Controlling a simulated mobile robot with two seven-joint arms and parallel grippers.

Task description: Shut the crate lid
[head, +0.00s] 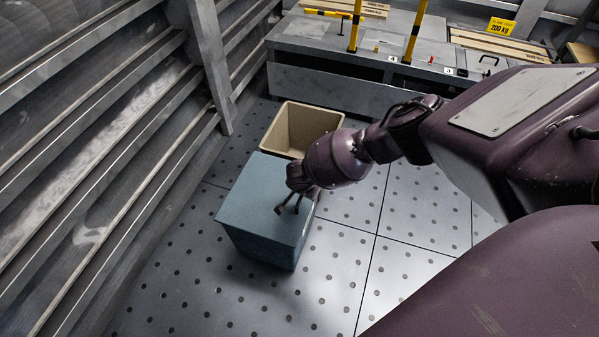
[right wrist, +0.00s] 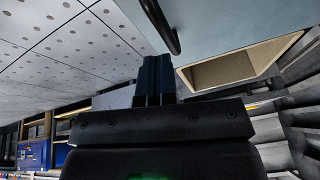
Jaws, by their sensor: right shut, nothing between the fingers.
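The crate (head: 262,247) is a blue-grey box standing on the dotted floor. Its lid (head: 250,190) shows as a flat top that looks level with the rim, with no gap that I can make out. My right gripper (head: 289,208) points down over the right part of the lid. Whether it touches the lid is unclear. In the right wrist view the right gripper's fingers (right wrist: 154,78) are together and empty, with the blue-grey lid surface (right wrist: 235,22) beyond them. A dark curved bar (right wrist: 162,28) shows near the lid's edge there. My left gripper is not in view.
An open tan bin (head: 290,112) stands just behind the crate. A slatted metal wall (head: 95,130) runs along the left. A grey bench (head: 340,82) with yellow-black posts stands at the back. The floor (head: 340,260) right of the crate is clear.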

